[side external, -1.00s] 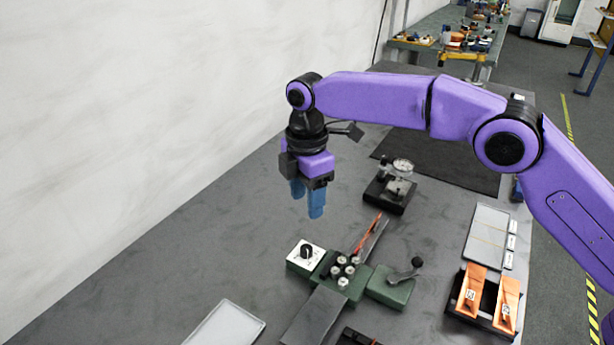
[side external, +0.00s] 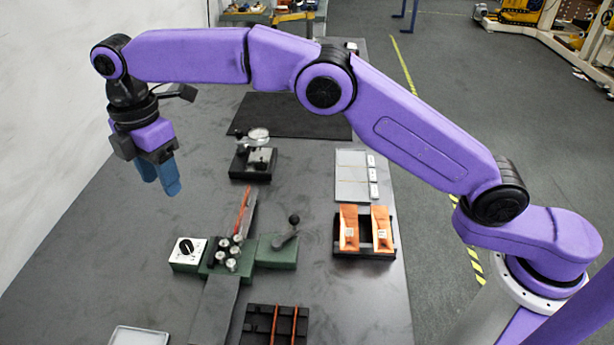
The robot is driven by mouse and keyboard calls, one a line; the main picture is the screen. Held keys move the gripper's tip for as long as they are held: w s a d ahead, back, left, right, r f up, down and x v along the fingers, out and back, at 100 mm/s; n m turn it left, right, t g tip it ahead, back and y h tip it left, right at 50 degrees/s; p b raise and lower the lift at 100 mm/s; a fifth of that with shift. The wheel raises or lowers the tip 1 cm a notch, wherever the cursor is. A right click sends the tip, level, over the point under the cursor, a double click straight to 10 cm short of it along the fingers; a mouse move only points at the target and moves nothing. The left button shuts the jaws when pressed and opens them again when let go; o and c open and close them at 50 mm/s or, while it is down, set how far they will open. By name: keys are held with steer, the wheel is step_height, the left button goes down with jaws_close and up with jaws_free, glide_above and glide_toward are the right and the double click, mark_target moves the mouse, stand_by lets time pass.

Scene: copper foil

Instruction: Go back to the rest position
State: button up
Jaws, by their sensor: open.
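My gripper (side external: 160,178) hangs from the purple arm at the upper left, with its blue fingers pointing down. It is open and empty, in the air above the grey table (side external: 110,235). It touches nothing. The green machine (side external: 277,252) with a white dial plate, several round rollers and a black-knobbed lever stands below and to the right of the gripper. A strip of copper-coloured foil (side external: 243,205) lies on the machine's narrow grey track behind the rollers.
A dial gauge on a black base (side external: 253,163) stands behind the machine. A black mat (side external: 290,117) lies farther back. At right are a grey tray (side external: 351,184) and a black holder with orange pieces (side external: 365,250). A slotted black rack (side external: 262,322) and a pale tray (side external: 138,336) sit in front.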

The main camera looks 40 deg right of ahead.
steer(key=s+d+r+m, duration=0.2)
steer(key=s+d, duration=0.6)
steer(key=s+d+r+m, duration=0.2)
steer(key=s+d+m, duration=0.1)
steer(key=s+d, duration=0.4)
steer(key=s+d+f+m, duration=0.2)
steer(key=s+d+f, duration=0.1)
steer(key=s+d, duration=0.6)
steer(key=s+d+f+m, duration=0.2)
steer(key=s+d+f, duration=0.1)
steer(key=s+d, duration=0.7)
steer(key=shift+d+f, duration=0.15)
steer(key=shift+d, duration=1)
